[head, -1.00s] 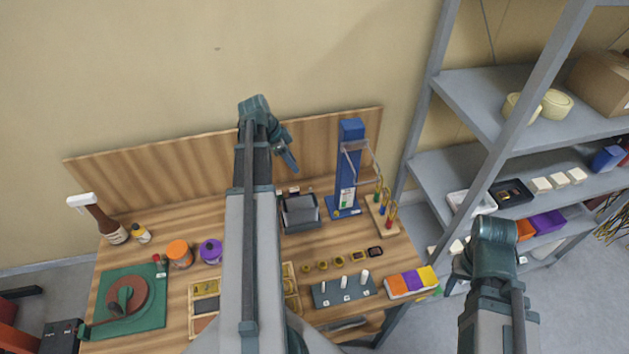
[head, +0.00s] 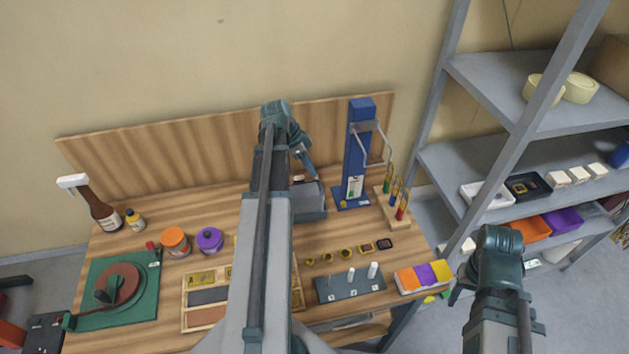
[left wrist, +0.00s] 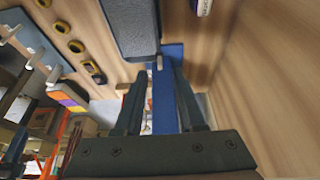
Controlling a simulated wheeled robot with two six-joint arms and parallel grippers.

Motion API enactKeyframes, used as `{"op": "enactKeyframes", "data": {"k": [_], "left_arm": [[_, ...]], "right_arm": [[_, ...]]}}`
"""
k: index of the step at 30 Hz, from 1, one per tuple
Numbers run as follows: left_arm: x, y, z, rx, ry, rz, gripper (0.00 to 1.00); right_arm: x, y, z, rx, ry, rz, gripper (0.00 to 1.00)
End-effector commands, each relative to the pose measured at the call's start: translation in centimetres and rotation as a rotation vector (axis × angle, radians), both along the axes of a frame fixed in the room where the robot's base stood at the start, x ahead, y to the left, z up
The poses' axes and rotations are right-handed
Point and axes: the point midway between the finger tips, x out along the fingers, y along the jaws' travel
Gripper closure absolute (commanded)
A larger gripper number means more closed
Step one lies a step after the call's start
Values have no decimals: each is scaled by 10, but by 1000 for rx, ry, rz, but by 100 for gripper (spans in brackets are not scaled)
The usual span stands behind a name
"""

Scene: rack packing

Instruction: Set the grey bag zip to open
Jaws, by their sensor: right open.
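The grey bag (head: 311,205) is a dark, box-like pouch on the bench, partly hidden behind my left arm in the head view. In the left wrist view the bag (left wrist: 130,28) fills the top middle. A small pale tab, perhaps the zip pull (left wrist: 159,62), shows at its lower right edge. My left gripper (head: 310,172) is just above and behind the bag. In the left wrist view my left gripper (left wrist: 159,72) has its fingers apart, with the tab near their tips. My right gripper (head: 459,290) is open and empty, right of the bench. Whether the zip is open cannot be seen.
A blue stand (head: 358,150) with wire arms stands close right of the bag, beside a peg rack (head: 391,208). Small yellow-rimmed cups (head: 327,258) and a grey peg block (head: 348,285) lie in front. A wooden back panel (head: 180,155) is behind. The shelf unit (head: 490,95) is at right.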

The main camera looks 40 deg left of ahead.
Motion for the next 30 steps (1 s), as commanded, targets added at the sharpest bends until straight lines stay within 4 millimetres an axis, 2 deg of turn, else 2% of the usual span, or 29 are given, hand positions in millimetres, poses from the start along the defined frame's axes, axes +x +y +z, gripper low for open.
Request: {"op": "enactKeyframes", "data": {"k": [1,6,17,18,20,24,30], "left_arm": [[3,-2,-15,0,0,-1,61],[9,-7,-31,0,0,-1,61],[11,-9,-34,0,0,0,61],[11,-9,-34,0,0,0,63],[11,-9,-34,0,0,0,74],[11,-9,-34,0,0,0,99],[11,-9,-34,0,0,0,100]], "right_arm": [[0,0,-15,0,0,2,50],[0,0,-31,-1,0,7,50],[0,0,-34,-2,0,9,50],[0,0,-34,-2,0,9,50],[0,0,-34,-2,0,8,50],[0,0,-34,-2,0,8,50],[0,0,-34,-2,0,8,50]]}}
